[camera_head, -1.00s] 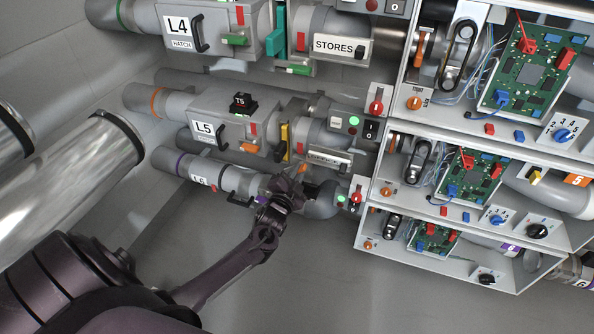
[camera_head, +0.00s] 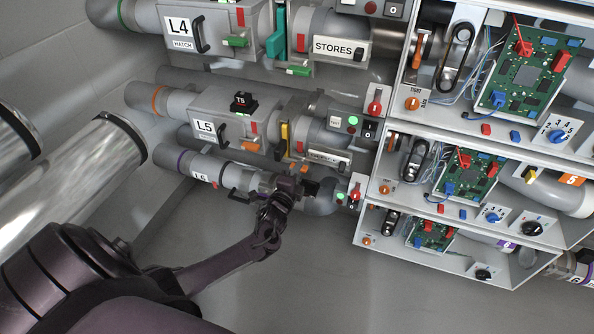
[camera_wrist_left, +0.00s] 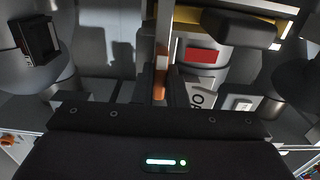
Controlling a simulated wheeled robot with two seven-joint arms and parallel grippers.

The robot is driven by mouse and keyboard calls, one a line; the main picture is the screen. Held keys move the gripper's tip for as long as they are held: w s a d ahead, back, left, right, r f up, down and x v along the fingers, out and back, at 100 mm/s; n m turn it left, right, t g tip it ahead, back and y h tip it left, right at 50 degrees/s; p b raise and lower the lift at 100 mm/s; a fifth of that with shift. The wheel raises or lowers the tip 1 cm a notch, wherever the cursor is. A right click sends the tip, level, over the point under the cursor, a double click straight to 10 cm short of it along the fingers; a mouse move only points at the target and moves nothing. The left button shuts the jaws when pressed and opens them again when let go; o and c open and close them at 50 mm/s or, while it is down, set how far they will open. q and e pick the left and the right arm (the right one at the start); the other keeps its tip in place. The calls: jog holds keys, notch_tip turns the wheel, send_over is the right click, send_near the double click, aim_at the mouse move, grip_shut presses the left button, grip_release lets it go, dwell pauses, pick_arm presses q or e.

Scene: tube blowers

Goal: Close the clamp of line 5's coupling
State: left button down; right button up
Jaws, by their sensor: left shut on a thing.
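Line 5's pipe runs through the L5 hatch box (camera_head: 205,127), which has a black handle and an orange lever (camera_head: 250,146). A yellow plate (camera_head: 284,137) stands at the box's right, followed by the grey coupling (camera_head: 312,135) with a red mark. My left gripper (camera_head: 303,187) is just below this coupling, in front of line 6's pipe. In the left wrist view, its dark fingers (camera_wrist_left: 160,90) are shut on an orange lever (camera_wrist_left: 161,60). The red mark (camera_wrist_left: 202,55) and yellow plate (camera_wrist_left: 240,25) show beyond. The lever's seating is hidden in the head view.
Line 6's pipe (camera_head: 205,168) runs close below line 5. Open shelves with circuit boards (camera_head: 468,172) fill the right. Floor below is clear.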

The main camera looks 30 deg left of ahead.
pick_arm(q)
jog(key=shift+f, duration=0.1)
pick_arm(e)
jog(key=shift+w, duration=0.1)
dwell(0.3)
pick_arm(q)
jog(key=c, duration=1.5)
grip_release()
jog(key=shift+o, duration=0.2)
jog(key=shift+s, duration=0.1)
jog(key=p+v, duration=0.1)
jog(key=v, duration=0.6)
jog(key=shift+s, duration=0.3)
pick_arm(e)
jog(key=s+f, duration=0.1)
jog(key=s+d+f, duration=0.1)
jog(key=f, duration=0.1)
jog(key=shift+s+d+f, duration=0.15)
jog(key=shift+f, duration=0.1)
pick_arm(q)
jog(key=shift+d, duration=0.1)
